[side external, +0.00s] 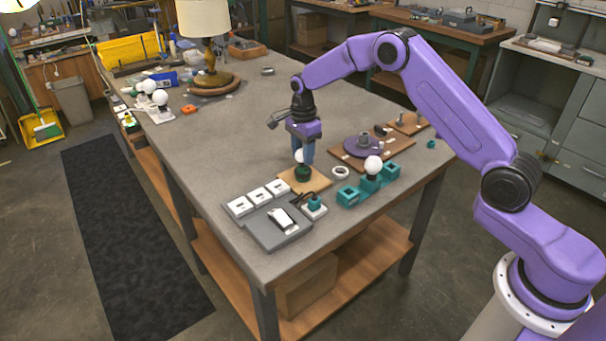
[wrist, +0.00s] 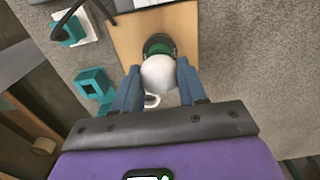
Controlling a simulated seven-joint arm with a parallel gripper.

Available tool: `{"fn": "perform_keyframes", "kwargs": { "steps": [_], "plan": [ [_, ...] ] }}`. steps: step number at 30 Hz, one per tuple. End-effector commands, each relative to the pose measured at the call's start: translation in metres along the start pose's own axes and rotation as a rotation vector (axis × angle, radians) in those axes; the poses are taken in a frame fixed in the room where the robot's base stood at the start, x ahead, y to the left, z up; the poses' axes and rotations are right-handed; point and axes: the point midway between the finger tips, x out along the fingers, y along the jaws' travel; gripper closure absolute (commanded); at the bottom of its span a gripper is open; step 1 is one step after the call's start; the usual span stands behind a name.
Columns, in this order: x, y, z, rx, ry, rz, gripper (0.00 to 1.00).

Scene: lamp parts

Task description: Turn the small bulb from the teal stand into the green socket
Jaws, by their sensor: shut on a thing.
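My gripper (side external: 302,152) is shut on a small white bulb (wrist: 159,74), with one blue finger on each side of it. In the side view the bulb (side external: 299,155) is between the fingers, directly over the green socket (side external: 303,173). The green socket (wrist: 158,45) also shows just beyond the bulb in the wrist view. It sits on a square wooden board (side external: 318,183). I cannot tell how deep the bulb sits in the socket. The teal stand (side external: 349,195) is to the right and holds another white bulb (side external: 373,165).
A grey switch box (side external: 270,236), white switches (side external: 258,196) and a small teal part on a white base (side external: 314,209) are near the front edge. A white ring (side external: 340,172) lies right of the board. A purple disc (side external: 362,146) is behind. The table's left middle is clear.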

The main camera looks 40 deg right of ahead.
Motion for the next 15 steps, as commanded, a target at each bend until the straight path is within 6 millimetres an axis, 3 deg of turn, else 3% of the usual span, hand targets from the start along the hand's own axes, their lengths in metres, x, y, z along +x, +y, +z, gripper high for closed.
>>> {"fn": "perform_keyframes", "kwargs": {
  "steps": [8,15],
  "plan": [
    [0.0034,0.0016,-0.0003,0.008,0.001,0.006,0.81],
    [0.0038,0.0017,0.0003,0.247,0.002,0.006,0.81]
  ]
}}
